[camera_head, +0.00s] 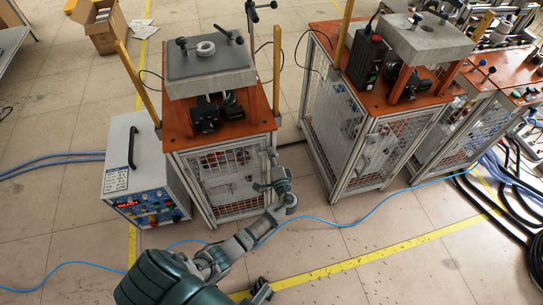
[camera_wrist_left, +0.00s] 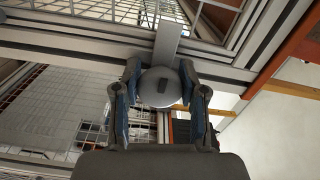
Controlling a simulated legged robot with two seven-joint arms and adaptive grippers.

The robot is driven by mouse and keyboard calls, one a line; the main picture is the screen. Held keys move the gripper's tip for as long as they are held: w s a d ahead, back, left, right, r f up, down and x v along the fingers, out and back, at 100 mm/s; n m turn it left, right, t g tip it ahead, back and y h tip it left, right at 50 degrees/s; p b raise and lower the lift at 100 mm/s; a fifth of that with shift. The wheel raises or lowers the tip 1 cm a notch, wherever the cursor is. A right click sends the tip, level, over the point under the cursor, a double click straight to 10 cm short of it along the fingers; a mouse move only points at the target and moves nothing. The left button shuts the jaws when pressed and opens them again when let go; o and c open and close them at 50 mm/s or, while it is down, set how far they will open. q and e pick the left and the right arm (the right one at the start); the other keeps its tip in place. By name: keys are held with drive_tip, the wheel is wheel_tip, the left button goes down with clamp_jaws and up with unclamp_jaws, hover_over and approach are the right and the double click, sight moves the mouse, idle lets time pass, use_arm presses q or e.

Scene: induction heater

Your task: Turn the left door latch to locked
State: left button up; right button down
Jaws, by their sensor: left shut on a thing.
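My left gripper (camera_wrist_left: 160,76) is shut on the latch, one finger on each side of the knob. In the head view my left gripper (camera_head: 268,184) is at the right edge of the left cabinet's mesh door (camera_head: 222,178). There the gripper hides most of the latch, so its exact angle is hard to tell.
A grey control box (camera_head: 120,160) with a red display stands left of the cabinet. A second mesh cabinet (camera_head: 345,135) stands to the right, across a narrow gap. A blue cable (camera_head: 350,225) and a yellow line (camera_head: 370,257) cross the floor. The front floor is mostly clear.

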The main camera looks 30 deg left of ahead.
use_arm(q)
drive_tip(key=shift+s+d+f, duration=0.1)
drive_tip(key=shift+d+f, duration=0.2)
drive_tip(key=shift+f, duration=0.15)
drive_tip(key=o, duration=1.1)
drive_tip(key=shift+c, duration=0.2)
drive_tip(key=shift+o, duration=0.5)
drive_tip(key=shift+r, duration=0.25)
use_arm(e)
drive_tip(key=shift+d+f, duration=0.1)
drive_tip(key=shift+d, duration=0.1)
drive_tip(key=shift+d, duration=0.1)
use_arm(q)
drive_tip(key=v, duration=1.2)
drive_tip(key=shift+f, duration=0.1)
use_arm(e)
drive_tip(key=shift+a, duration=0.2)
